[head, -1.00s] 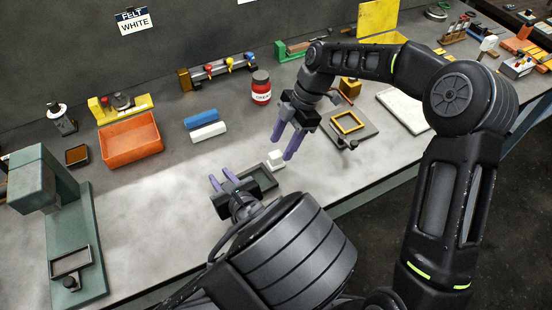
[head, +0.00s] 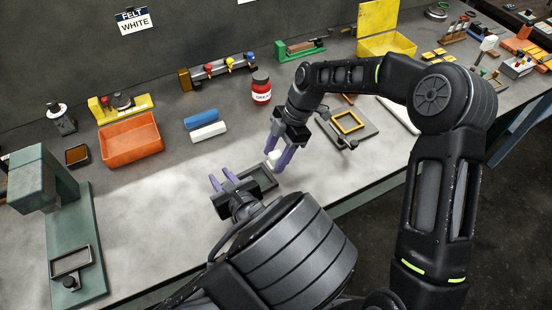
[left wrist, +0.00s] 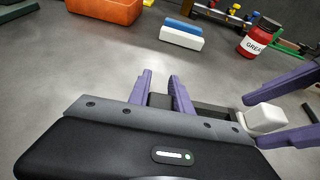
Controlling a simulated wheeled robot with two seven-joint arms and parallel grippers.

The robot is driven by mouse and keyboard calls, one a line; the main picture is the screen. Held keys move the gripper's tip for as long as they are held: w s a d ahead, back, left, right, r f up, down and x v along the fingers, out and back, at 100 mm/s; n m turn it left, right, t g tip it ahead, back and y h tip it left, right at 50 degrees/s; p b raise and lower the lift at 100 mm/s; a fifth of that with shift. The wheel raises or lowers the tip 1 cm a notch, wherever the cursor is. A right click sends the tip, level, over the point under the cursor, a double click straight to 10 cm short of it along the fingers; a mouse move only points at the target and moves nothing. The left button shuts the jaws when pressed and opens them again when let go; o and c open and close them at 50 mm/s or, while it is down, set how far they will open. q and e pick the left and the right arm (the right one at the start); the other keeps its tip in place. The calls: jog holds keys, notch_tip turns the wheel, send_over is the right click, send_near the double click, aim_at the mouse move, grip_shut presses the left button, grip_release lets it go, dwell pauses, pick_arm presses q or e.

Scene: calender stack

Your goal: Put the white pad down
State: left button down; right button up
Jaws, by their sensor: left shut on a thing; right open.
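The white pad (head: 274,157) is a small white block at the far right corner of a dark shallow tray (head: 262,182); it also shows in the left wrist view (left wrist: 267,118). My right gripper (head: 273,162) is open, its purple fingers pointing down on either side of the pad. Whether they touch it I cannot tell. My left gripper (head: 220,176) is low at the tray's left side, shut on a dark part that seems to belong to the tray, seen between its fingers in the left wrist view (left wrist: 160,100). The tray's near edge is partly hidden by my left arm.
A blue bar (head: 201,118) and a white bar (head: 208,132) lie behind, with an orange bin (head: 131,139) to their left. A red grease jar (head: 261,88) stands behind the pad. A plate with a yellow frame (head: 348,122) lies to the right.

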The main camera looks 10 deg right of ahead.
jog(key=shift+c, duration=0.5)
grip_shut()
